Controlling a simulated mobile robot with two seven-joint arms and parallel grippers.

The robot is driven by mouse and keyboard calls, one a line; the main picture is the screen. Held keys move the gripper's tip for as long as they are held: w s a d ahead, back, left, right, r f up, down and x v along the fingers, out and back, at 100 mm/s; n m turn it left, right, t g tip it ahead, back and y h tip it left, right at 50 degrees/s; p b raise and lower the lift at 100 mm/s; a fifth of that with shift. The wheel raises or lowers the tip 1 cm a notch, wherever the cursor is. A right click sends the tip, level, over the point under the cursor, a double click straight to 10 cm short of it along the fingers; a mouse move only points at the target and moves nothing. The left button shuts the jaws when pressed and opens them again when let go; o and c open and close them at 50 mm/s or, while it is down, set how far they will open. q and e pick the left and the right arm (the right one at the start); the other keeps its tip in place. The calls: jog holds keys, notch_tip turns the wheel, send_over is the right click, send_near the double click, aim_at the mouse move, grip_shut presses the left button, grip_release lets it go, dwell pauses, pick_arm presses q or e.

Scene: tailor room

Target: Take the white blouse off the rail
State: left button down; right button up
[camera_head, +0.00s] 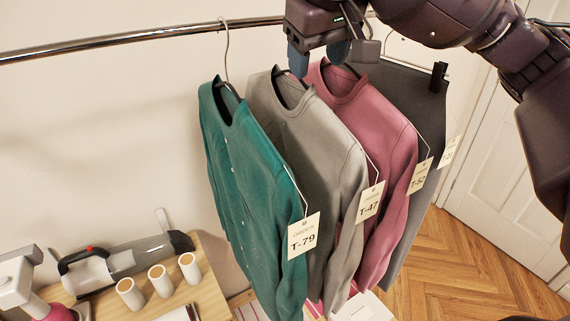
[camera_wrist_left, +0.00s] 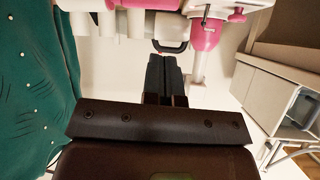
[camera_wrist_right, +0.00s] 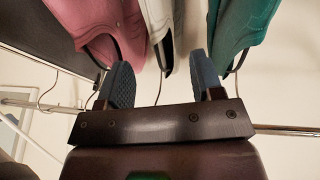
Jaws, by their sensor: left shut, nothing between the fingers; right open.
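A pale garment, grey in the head view (camera_head: 310,130) and nearly white in the right wrist view (camera_wrist_right: 158,15), hangs between a green and a pink one. It is the only one close to a white blouse; its tag reads T-47. My right gripper (camera_head: 319,56) is open at the rail, above the pale and pink garments. In the right wrist view its blue fingers (camera_wrist_right: 160,80) stand apart, with a hanger hook (camera_wrist_right: 159,88) showing between them, not clamped. My left gripper (camera_wrist_left: 166,75) is shut and empty, beside the green garment; the head view does not clearly show it.
The rail (camera_head: 130,39) runs across the top. Green (camera_head: 245,170), pink (camera_head: 375,120) and dark grey (camera_head: 425,100) garments hang close beside the pale one. A wooden board (camera_head: 205,285) at lower left carries white cylinders (camera_head: 160,281) and a handheld vacuum (camera_head: 130,260). Floor is clear at right.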

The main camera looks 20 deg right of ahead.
aim_at(312, 96)
jog(key=x, duration=0.3)
jog(key=shift+f, duration=0.45)
jog(key=shift+w+f, duration=0.2)
jog(key=shift+f, duration=0.3)
jog(key=shift+w+d+f+p, duration=0.1)
jog(key=shift+w+f+p, duration=0.25)
jog(key=shift+f, duration=0.15)
jog(key=x, duration=0.3)
jog(key=shift+d+f+p, duration=0.1)
jog(key=shift+d+p, duration=0.05)
jog(key=shift+p, duration=0.25)
jog(key=shift+w+f, duration=0.25)
jog(key=shift+f, duration=0.15)
jog(key=shift+c, duration=0.7)
pick_arm(q)
jog(key=shift+s+a+r, duration=0.1)
jog(key=shift+s+r, duration=0.05)
jog(key=shift+s, duration=0.5)
pick_arm(e)
grip_shut()
